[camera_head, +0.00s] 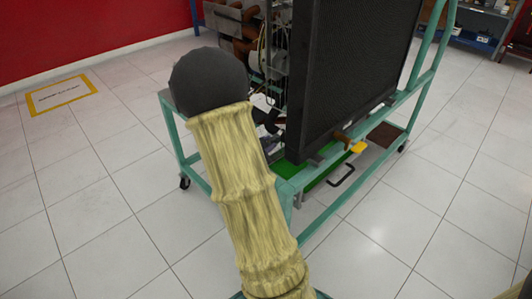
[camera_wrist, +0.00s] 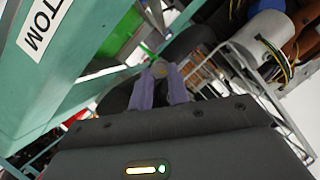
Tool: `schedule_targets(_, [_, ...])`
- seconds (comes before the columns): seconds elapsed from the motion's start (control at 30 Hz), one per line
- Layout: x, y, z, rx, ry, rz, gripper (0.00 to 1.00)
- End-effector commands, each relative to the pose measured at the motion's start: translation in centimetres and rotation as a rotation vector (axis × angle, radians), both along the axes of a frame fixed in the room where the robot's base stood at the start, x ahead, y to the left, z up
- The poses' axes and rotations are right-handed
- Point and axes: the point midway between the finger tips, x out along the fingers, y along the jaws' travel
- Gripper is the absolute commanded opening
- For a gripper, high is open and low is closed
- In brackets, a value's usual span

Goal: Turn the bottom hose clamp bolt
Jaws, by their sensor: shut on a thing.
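In the wrist view, my gripper (camera_wrist: 160,80) has its two purple fingers closed on a small pale round bolt head (camera_wrist: 158,69), which I take to be the hose clamp bolt. A green band (camera_wrist: 145,50) lies just beyond the bolt, beside a thick black hose (camera_wrist: 188,42). In the head view, my gripper (camera_head: 271,135) reaches in beside the lower left of the black radiator (camera_head: 347,80). The bolt is hidden there, and the finger gap cannot be seen.
A teal wheeled frame (camera_head: 177,135) carries the engine parts and radiator. In the wrist view, a label reading "TOM" (camera_wrist: 42,25) sits on a teal beam, and a wire rack (camera_wrist: 270,100) and wiring are at the right. Tiled floor (camera_head: 395,235) is clear at right.

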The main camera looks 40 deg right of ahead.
Motion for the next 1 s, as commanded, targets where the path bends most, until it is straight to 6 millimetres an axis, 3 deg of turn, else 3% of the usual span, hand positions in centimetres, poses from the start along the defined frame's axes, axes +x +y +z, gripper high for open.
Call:
schedule_targets(0.03, [-0.04, 0.1, -0.89, 0.004, -0.041, 0.002, 0.0])
schedule_targets(0.5, [-0.33, 0.1, -1.02, 0.033, -0.379, 0.003, 0.0])
schedule_targets(1.0, [-0.37, 0.11, -0.61, 0.042, -0.475, 0.002, 0.0])
